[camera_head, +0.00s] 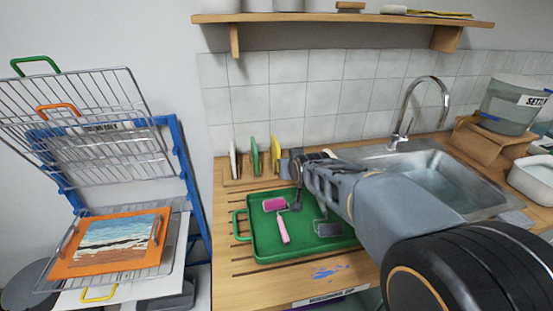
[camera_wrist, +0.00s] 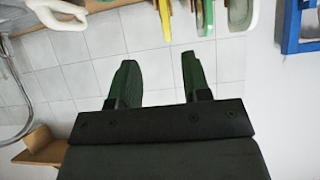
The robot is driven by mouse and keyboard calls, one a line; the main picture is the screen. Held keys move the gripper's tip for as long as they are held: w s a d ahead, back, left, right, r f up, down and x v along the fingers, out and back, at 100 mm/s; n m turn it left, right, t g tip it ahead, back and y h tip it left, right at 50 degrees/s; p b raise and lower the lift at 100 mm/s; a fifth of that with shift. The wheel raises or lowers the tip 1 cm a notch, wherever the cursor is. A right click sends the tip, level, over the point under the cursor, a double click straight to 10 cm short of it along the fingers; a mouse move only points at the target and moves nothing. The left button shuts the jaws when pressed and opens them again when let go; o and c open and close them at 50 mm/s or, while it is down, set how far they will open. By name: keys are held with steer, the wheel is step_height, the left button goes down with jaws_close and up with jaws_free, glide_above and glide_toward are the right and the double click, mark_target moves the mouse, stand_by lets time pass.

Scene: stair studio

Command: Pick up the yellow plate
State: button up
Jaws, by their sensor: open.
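The yellow plate (camera_head: 275,153) stands on edge in the wooden rack (camera_head: 238,180) at the back of the counter, right of a green plate (camera_head: 254,156) and a white plate (camera_head: 234,160). In the wrist view the yellow plate (camera_wrist: 164,20) is at the top, beyond my fingertips and in line with the gap between them. The green plate (camera_wrist: 204,18) is to its right there. My gripper (camera_wrist: 159,64) is open, with nothing between its fingers. In the head view my arm reaches in from the right and ends close to the right of the yellow plate.
A green tray (camera_head: 262,254) with a pink roller (camera_head: 283,228) and a grey roller (camera_head: 328,229) lies in front of the rack. The sink (camera_head: 455,165) and faucet (camera_head: 400,135) are to the right. A blue-framed drying rack (camera_head: 190,180) stands left; a shelf (camera_head: 340,18) hangs above.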

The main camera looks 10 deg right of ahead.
mark_target(278, 144)
steer(key=w+t, duration=0.1)
steer(key=w, duration=0.3)
steer(key=w+f, duration=0.1)
steer(key=w, duration=0.4)
steer(key=w+f+t, duration=0.1)
steer(key=w, duration=0.4)
steer(key=shift+a+f+t, duration=0.1)
steer(key=shift+a+t, duration=0.15)
steer(key=shift+t, duration=0.05)
steer(key=shift+p+x, duration=0.85)
steer(key=shift+x, duration=2.05)
jaws_close()
